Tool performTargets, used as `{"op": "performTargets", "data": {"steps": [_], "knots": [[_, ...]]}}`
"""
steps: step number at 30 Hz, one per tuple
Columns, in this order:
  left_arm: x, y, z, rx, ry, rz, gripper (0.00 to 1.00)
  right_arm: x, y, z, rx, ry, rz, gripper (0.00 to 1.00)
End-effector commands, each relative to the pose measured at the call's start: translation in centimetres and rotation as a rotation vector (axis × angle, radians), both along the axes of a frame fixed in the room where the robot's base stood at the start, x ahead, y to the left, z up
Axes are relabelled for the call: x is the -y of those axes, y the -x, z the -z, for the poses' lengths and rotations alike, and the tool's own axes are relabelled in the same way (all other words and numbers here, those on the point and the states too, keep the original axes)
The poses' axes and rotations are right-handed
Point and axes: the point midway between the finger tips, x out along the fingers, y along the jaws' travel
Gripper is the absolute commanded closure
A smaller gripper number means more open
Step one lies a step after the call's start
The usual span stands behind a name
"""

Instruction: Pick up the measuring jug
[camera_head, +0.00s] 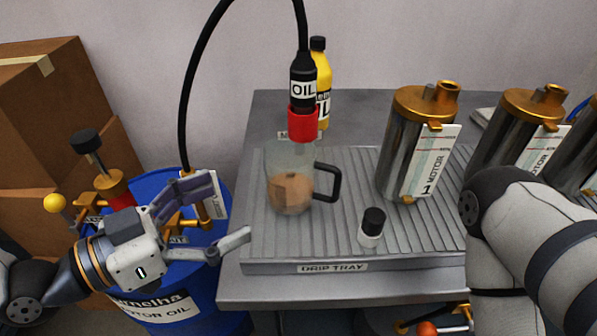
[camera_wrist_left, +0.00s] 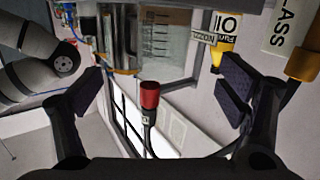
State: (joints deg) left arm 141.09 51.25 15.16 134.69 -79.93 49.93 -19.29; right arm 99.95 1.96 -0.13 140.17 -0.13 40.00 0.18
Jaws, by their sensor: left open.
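The measuring jug (camera_head: 291,185) is clear, with a black handle on its right side, and stands on the ribbed drip tray (camera_head: 345,263). Brownish contents or background show through its lower part. A black OIL nozzle (camera_head: 303,80) with a red collar hangs over it, its tip at the jug's mouth. My left gripper (camera_head: 226,213) is open and empty, left of the jug and apart from it, over the blue drum. In the left wrist view its spread fingers (camera_wrist_left: 160,92) frame a red piece on a black hose. My right gripper is out of view.
Behind the jug stands a yellow bottle (camera_head: 322,82). A small black-capped bottle (camera_head: 371,227) is at front right. Steel motor canisters (camera_head: 405,140) line the right. A blue drum (camera_head: 205,290) with brass fittings stands left of the bench. My right arm covers the bench's right side.

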Motion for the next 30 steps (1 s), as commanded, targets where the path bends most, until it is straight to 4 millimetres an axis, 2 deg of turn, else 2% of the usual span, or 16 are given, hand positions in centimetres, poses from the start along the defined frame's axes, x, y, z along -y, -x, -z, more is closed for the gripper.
{"op": "performTargets", "data": {"steps": [3,9,14,21,24,30], "knots": [[0.1,-0.6,-1.8,0.098,0.013,0.014,0.11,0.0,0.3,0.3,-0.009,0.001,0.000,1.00],[3.8,-2.8,-1.8,0.104,0.013,0.020,0.11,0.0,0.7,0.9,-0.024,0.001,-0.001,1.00],[5.6,-4.1,-2.0,0.103,0.013,0.017,0.11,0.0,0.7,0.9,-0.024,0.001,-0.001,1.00],[9.1,-6.7,-2.2,0.104,0.012,0.018,0.11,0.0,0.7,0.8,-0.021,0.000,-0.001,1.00],[9.7,-7.1,-2.2,0.102,0.013,0.016,0.11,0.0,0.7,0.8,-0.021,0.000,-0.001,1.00],[9.8,-7.2,-2.2,0.101,0.013,0.015,0.14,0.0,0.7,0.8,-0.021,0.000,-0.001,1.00]]}}
